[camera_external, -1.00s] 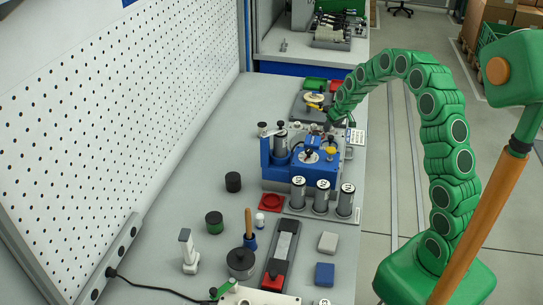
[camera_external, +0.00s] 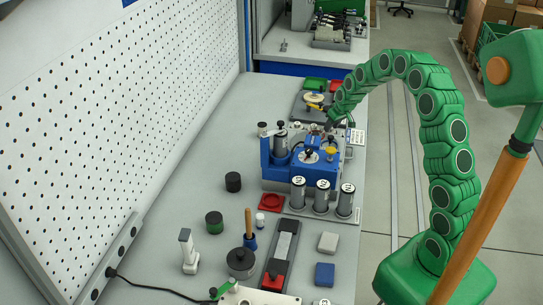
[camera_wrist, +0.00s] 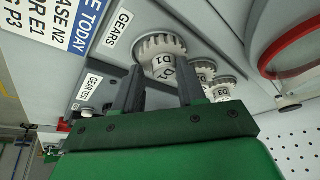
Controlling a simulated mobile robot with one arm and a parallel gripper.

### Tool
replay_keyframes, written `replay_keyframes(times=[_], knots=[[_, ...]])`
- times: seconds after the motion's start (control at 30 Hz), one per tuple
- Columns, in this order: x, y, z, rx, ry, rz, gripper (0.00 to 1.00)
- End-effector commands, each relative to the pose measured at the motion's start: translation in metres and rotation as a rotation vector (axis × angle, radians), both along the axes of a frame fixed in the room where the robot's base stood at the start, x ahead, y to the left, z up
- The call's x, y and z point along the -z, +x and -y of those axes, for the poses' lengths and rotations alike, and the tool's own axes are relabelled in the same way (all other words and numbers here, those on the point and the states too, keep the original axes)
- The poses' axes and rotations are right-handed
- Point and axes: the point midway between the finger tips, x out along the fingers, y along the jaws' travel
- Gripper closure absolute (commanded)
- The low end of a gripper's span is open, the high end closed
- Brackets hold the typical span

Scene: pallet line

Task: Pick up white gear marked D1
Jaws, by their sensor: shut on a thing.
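The white gear marked D1 (camera_wrist: 160,45) is in the wrist view, its toothed rim against the grey surface and its marked hub towards me. My gripper (camera_wrist: 158,70) has its two dark fingers on either side of the hub and is shut on it. In the external view my gripper (camera_external: 332,119) is at the far end of the bench, behind the blue fixture. The gear in its grasp is too small to make out there.
Two more white gears, D2 (camera_wrist: 203,72) and D3 (camera_wrist: 222,90), stand close to the right of D1. A GEARS label (camera_wrist: 118,34) lies to the left. A red-rimmed round thing (camera_wrist: 285,50) is at the right. The blue fixture (camera_external: 300,167) stands nearer on the bench.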

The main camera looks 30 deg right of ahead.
Motion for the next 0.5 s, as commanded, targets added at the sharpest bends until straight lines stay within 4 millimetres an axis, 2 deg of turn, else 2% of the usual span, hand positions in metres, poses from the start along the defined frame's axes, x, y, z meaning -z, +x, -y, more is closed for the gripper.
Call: replay_keyframes(times=[0.2, 0.5], knots=[[-0.030, 0.002, 0.000, -0.001, -0.001, 0.008, 0.99], [-0.058, -0.025, -0.004, 0.000, 0.000, 0.004, 0.99]])
